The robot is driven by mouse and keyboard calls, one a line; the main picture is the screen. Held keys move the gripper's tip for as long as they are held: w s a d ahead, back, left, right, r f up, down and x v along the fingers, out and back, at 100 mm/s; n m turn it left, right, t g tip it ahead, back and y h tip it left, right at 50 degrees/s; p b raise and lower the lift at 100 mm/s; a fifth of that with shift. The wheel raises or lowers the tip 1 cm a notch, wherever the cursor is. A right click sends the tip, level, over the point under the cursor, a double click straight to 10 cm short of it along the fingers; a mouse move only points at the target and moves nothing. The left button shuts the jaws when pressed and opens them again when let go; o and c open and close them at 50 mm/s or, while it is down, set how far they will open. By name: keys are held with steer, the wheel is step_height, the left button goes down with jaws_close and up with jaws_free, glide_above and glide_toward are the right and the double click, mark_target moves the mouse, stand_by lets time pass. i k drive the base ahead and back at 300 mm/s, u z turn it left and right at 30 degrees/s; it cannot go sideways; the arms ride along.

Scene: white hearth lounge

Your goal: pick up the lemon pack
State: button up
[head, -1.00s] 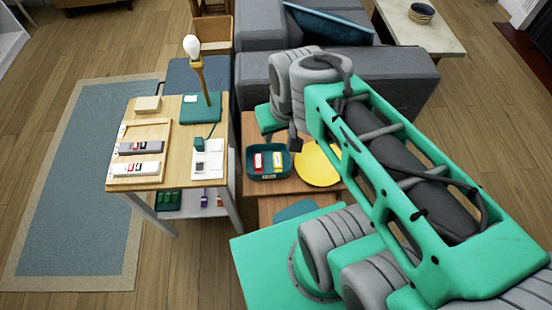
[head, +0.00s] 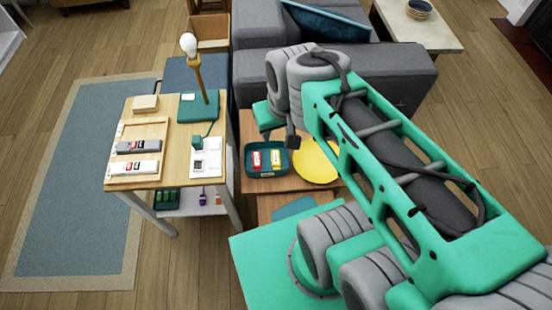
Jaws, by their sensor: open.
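The lemon pack (head: 276,159) is a small yellow pack with a pale label. It stands in a teal tray (head: 249,171) on the low wooden table, just right of a similar red pack (head: 257,160). My gripper (head: 280,137) shows above and behind the tray in the head view, with a dark finger near the tray's upper right corner. It is open and apart from the pack. The fingertips are small and partly hidden by my arm, so their height above the tray is hard to tell.
A yellow plate (head: 316,163) lies right of the tray, partly behind my arm. A taller side table (head: 140,180) on the left bears a lamp (head: 203,85) and several small items. A grey sofa (head: 400,75) stands behind.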

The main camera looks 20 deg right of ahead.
mark_target(275, 154)
steer(key=u, duration=2.3)
steer(key=k, duration=0.95)
steer(key=u, duration=0.5)
